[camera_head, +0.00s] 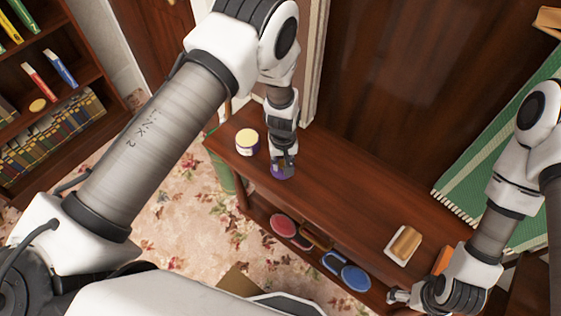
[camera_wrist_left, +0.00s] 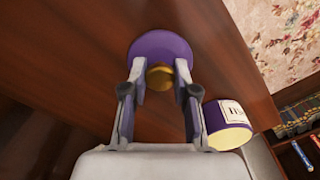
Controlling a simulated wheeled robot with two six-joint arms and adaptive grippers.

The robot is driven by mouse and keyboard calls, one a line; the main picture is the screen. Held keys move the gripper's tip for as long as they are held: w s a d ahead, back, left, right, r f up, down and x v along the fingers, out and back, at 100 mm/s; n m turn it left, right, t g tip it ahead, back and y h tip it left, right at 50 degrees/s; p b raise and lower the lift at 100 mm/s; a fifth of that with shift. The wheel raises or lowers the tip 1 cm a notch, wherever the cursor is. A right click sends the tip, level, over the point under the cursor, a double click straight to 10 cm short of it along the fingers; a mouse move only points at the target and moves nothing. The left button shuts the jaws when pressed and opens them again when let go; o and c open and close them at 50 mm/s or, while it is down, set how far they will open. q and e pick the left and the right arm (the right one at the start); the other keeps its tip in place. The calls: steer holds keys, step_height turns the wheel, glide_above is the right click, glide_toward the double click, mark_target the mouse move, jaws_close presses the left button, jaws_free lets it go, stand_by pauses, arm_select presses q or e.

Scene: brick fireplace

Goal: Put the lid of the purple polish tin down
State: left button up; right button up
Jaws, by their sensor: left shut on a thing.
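The purple polish tin (camera_head: 247,150) stands at the left end of the brown wooden table. It has a white label, and its pale cream contents show at the open top. It also shows in the left wrist view (camera_wrist_left: 231,112). My left gripper (camera_head: 283,160) is just right of the tin, shut on the brass-coloured knob of the round purple lid (camera_head: 280,173). In the left wrist view the lid (camera_wrist_left: 155,46) lies flat to the tabletop; I cannot tell whether it touches. My right gripper (camera_head: 396,297) is low by the table's front right; its fingers are too small to judge.
The wooden table (camera_head: 350,205) has clear room right of the lid. A tan block on a white tray (camera_head: 394,256) lies farther right. A lower shelf holds red (camera_head: 283,225) and blue (camera_head: 355,278) round-ended items. A green striped cloth (camera_head: 475,170) hangs at right.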

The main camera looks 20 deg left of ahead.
arm_select(q)
steer(key=shift+a, duration=0.2)
steer(key=shift+s+a+f, duration=0.1)
steer(key=shift+f, duration=0.05)
steer(key=shift+s+b, duration=0.1)
steer(key=shift+b, duration=0.2)
steer(key=o, duration=0.8)
steer(key=shift+d, duration=0.2)
steer(key=shift+c, duration=0.2)
steer(key=shift+o, duration=1.1)
steer(key=shift+w+f, duration=0.1)
steer(key=shift+w, duration=0.2)
arm_select(e)
steer(key=shift+w+f, duration=0.15)
steer(key=shift+w, duration=0.15)
